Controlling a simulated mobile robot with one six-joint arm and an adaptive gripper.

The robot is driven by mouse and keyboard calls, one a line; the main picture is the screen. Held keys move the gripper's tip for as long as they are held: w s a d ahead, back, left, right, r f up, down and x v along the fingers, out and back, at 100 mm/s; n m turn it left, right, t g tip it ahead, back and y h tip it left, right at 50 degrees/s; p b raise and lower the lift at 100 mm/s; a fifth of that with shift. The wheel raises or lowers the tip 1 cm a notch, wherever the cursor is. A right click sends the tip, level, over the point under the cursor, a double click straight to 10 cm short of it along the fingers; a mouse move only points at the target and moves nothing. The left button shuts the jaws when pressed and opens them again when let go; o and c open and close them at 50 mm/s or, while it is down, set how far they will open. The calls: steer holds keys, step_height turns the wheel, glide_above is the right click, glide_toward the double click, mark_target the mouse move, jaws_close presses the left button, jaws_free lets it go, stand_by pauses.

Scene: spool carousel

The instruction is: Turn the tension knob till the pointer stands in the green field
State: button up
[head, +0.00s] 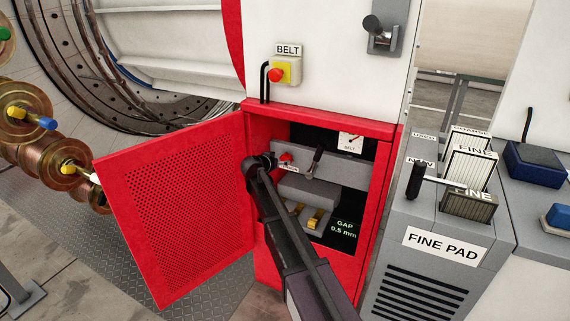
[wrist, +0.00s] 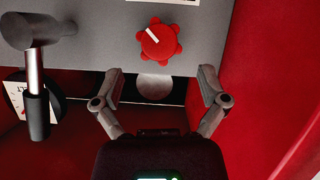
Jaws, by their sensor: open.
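The red tension knob (wrist: 160,41), lobed with a white mark, sits on a grey panel in the wrist view. Its mark points up and left there. In the head view the knob (head: 286,157) is small, inside the open red cabinet. My gripper (wrist: 162,80) is open and empty, its fingertips just short of the knob, one to each side. In the head view my gripper (head: 266,160) is beside the knob, at its left. The wrist view shows only part of the gauge (wrist: 14,92).
A lever (head: 315,161) stands right of the knob; in the wrist view it (wrist: 36,75) is at the left. The perforated red door (head: 180,205) hangs open at left. Red cabinet walls (wrist: 262,70) are close to my gripper. Yellow parts (head: 315,218) lie below.

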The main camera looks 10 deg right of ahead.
mark_target(284, 159)
steer(key=b+x, duration=0.2)
steer(key=x, duration=0.4)
steer(key=shift+w+d+f, duration=0.1)
steer(key=shift+w+f, duration=0.05)
steer(key=shift+w, duration=0.05)
steer(key=c, duration=1.1)
steer(key=shift+c, duration=0.3)
